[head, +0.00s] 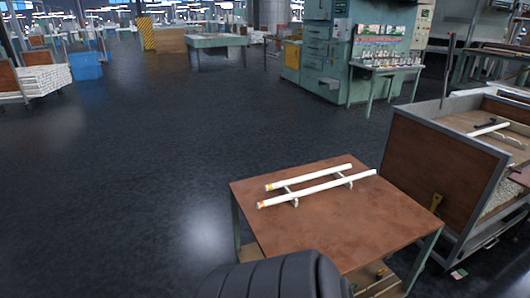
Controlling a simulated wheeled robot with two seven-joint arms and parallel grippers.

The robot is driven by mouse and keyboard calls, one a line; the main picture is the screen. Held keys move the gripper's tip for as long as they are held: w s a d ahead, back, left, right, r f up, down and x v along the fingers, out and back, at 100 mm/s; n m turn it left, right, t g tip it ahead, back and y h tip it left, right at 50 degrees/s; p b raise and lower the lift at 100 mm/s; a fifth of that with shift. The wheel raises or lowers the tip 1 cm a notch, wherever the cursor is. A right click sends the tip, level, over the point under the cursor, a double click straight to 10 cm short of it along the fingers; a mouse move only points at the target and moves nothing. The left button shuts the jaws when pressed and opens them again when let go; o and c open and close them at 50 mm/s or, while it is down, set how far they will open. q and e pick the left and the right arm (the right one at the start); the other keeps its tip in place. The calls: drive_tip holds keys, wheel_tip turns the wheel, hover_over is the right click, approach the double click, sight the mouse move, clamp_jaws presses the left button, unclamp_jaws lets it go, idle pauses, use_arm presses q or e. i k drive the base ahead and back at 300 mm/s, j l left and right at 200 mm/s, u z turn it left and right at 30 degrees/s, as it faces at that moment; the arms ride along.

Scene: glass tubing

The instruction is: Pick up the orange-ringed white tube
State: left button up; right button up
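Two long white tubes lie side by side across a low white rack (294,202) on a brown-topped table in the head view. The farther tube (310,176) has an orange mark near its left end. The nearer, longer tube (318,188) has a yellow-orange mark at its left end. At this size I cannot tell which mark is the orange ring. Neither of my grippers can be made out, and nothing touches the tubes. A dark ribbed part, seemingly mine, covers the table's near left corner.
The table (335,232) has bare top around the rack. A wheeled wooden bin (440,165) with dark-ended white tubing stands close to its right. Open dark floor (180,150) lies left and behind. A green machine (325,50) and a bench (385,68) stand farther back.

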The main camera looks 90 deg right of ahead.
sight(268, 203)
drive_tip(key=i+l+z, duration=0.1)
drive_tip(key=i+z, duration=0.15)
drive_tip(key=z, duration=0.2)
drive_tip(key=i+z, duration=0.2)
drive_tip(key=z, duration=0.3)
drive_tip(key=i+j+z, duration=0.15)
drive_tip(key=z, duration=0.3)
drive_tip(key=i+j+z, duration=0.2)
drive_tip(key=z, duration=0.3)
drive_tip(key=i+j+z, duration=0.25)
drive_tip(key=z, duration=0.2)
